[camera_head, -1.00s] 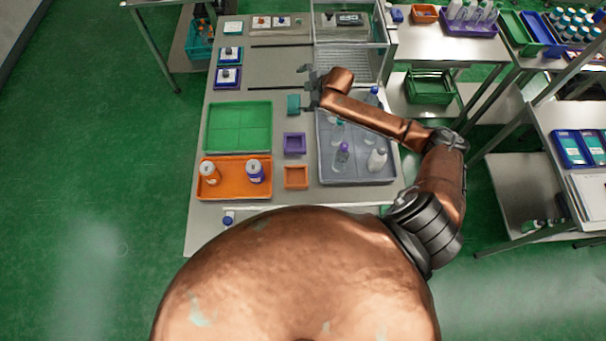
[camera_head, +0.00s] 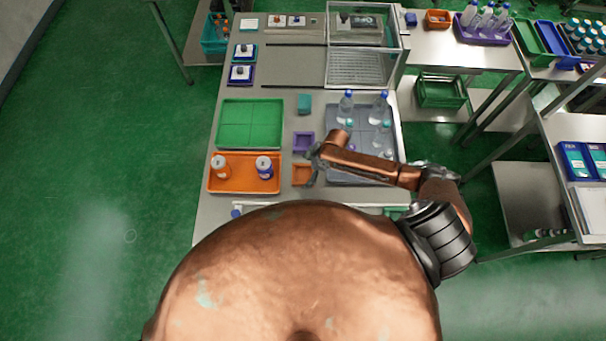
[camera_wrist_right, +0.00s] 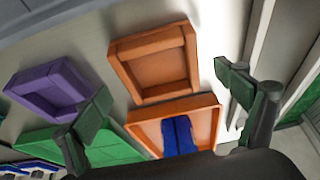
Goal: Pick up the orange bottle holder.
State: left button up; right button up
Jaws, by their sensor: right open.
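The orange bottle holder (camera_head: 296,174) is a small square frame on the table, right of the orange tray and below the purple holder. The right gripper partly covers it in the head view. In the right wrist view the holder (camera_wrist_right: 150,43) lies flat, ahead of the fingers. My right gripper (camera_head: 312,167) is open and empty, close to the holder. In the right wrist view its two green-tipped fingers (camera_wrist_right: 166,94) are spread wide, one toward each side of the holder. No contact can be made out. My left gripper is not in view.
The orange tray (camera_head: 240,187) with two bottles is left of the holder. The purple holder (camera_head: 297,142) and teal holder (camera_head: 304,104) are above it. A grey tray (camera_head: 398,125) with several bottles stands to the right, under my right arm. A green tray (camera_head: 248,122) stands upper left.

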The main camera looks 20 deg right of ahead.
jog(key=shift+x, duration=0.9)
jog(key=c, duration=1.4)
jog(key=shift+o, duration=0.2)
jog(key=shift+r, duration=0.15)
jog(key=shift+d+r, duration=0.1)
jog(key=shift+r, duration=0.1)
notch_tip(320, 180, up, 2)
jog(key=shift+r, duration=0.1)
jog(key=s+r, duration=0.2)
jog(key=r, duration=0.1)
jog(key=s+d+r+b, duration=0.1)
jog(key=s+r, duration=0.2)
jog(key=shift+d, duration=0.2)
jog(key=s+d+r+b, duration=0.1)
jog(key=s+r, duration=0.3)
jog(key=s, duration=0.4)
jog(key=shift+s+d, duration=0.2)
jog(key=shift+d, duration=0.35)
